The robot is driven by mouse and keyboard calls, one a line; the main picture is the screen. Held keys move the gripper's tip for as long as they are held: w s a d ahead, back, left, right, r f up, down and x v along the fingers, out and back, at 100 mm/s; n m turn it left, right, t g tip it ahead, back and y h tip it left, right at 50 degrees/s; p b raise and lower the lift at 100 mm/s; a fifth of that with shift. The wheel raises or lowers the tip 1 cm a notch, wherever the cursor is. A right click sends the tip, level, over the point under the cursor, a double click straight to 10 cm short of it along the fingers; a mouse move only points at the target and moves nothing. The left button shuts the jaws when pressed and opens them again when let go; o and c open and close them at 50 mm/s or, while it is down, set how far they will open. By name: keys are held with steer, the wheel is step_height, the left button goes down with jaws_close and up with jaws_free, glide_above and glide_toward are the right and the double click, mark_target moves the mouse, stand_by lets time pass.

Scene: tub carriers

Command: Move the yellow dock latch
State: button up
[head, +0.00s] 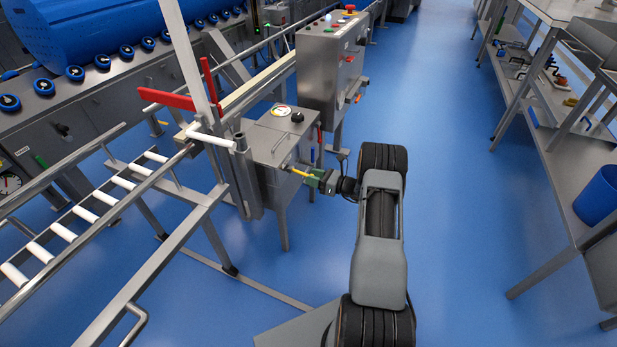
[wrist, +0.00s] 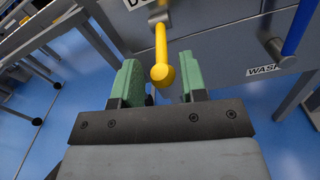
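The yellow dock latch (wrist: 161,55) is a rod with a rounded end, mounted on the front of a grey steel box (wrist: 220,50). In the head view the latch (head: 301,173) sticks out from the box towards my gripper (head: 318,180). In the wrist view my gripper (wrist: 159,72) has its two green fingers apart, one on each side of the latch's rounded end. A gap shows on both sides, so neither finger appears to touch it. Whether the end lies fully between the fingers in depth is hard to tell.
A blue handle (wrist: 298,28) with a "WASH" label (wrist: 263,71) is right of the latch. A roller conveyor (head: 85,215) with a red lever (head: 168,99) is on the left. A steel bench (head: 545,130) stands right. Blue floor (head: 470,230) between is clear.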

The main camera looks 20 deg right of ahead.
mark_target(302, 173)
steer(key=shift+x, duration=1.25)
steer(key=shift+c, duration=0.4)
jaws_close()
